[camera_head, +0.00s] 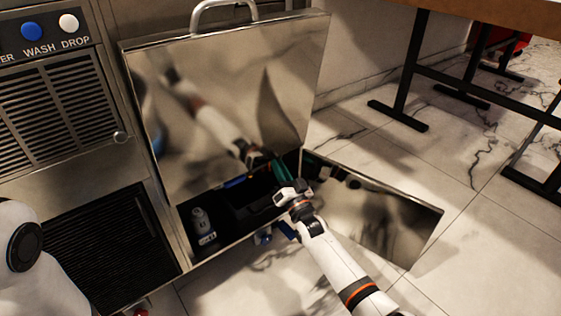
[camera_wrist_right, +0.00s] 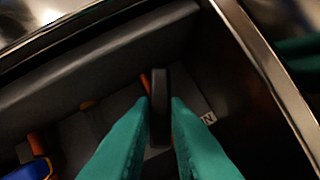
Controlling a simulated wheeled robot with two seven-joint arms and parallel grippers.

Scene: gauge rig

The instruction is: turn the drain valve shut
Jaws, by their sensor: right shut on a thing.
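My right gripper (camera_head: 277,170) reaches into the dark bay of a steel cabinet, its teal fingers pointing inward. In the right wrist view its two teal fingers (camera_wrist_right: 160,135) are closed on either side of a black upright handle (camera_wrist_right: 160,100), which looks like the drain valve's handle. A thin orange strip (camera_wrist_right: 145,82) shows just left of the handle. A small pale label ending in "N" (camera_wrist_right: 208,117) lies right of the fingers. The valve's body and the handle's base are hidden. My left gripper is out of view.
A raised mirror-like panel (camera_head: 215,60) stands behind the bay and reflects my arm. A low polished door (camera_head: 400,222) stands open at the right. A blue-and-orange part (camera_wrist_right: 30,170) lies left in the wrist view.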

